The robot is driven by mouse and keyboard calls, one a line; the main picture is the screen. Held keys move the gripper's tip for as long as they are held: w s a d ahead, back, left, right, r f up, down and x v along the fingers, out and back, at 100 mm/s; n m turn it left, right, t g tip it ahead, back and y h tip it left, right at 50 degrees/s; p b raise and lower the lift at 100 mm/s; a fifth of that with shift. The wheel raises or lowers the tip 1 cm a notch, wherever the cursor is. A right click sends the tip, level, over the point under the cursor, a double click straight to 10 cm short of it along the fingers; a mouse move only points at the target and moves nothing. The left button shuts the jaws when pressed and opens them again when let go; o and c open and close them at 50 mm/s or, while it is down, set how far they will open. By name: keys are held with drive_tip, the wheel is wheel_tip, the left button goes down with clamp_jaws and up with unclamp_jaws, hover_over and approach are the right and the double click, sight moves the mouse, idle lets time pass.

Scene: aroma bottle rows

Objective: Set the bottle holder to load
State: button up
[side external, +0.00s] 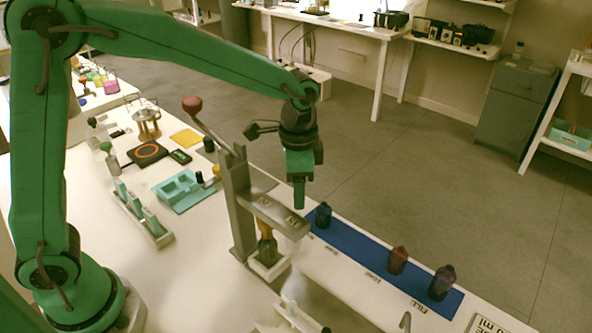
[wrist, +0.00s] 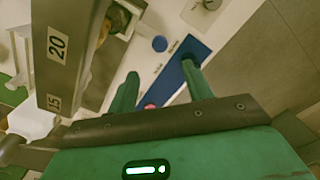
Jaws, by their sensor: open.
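A small white holder (side external: 268,270) sits at the foot of the grey metal press (side external: 240,200), with an amber bottle (side external: 266,248) upright in it under the press's arm. In the wrist view the amber bottle (wrist: 116,22) shows partly, behind the grey beam (wrist: 68,45) marked 20 and 15. My gripper (side external: 299,205) points down beside the press arm's outer end, above the near table and left of the blue strip's bottles. Its two fingers (wrist: 160,90) are apart, with nothing held between them.
The blue strip (side external: 350,245) carries a teal bottle (side external: 323,215), a reddish bottle (side external: 398,260) and a dark purple bottle (side external: 442,282). Small labels, one reading FILL, run along its front. A lever with a red knob (side external: 192,104) rises from the press. A teal tray (side external: 184,190) lies left.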

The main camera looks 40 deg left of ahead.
wheel_tip(320, 180, down, 11)
drive_tip(key=shift+f, duration=0.2)
idle(0.5)
drive_tip(key=shift+c, duration=0.4)
clamp_jaws()
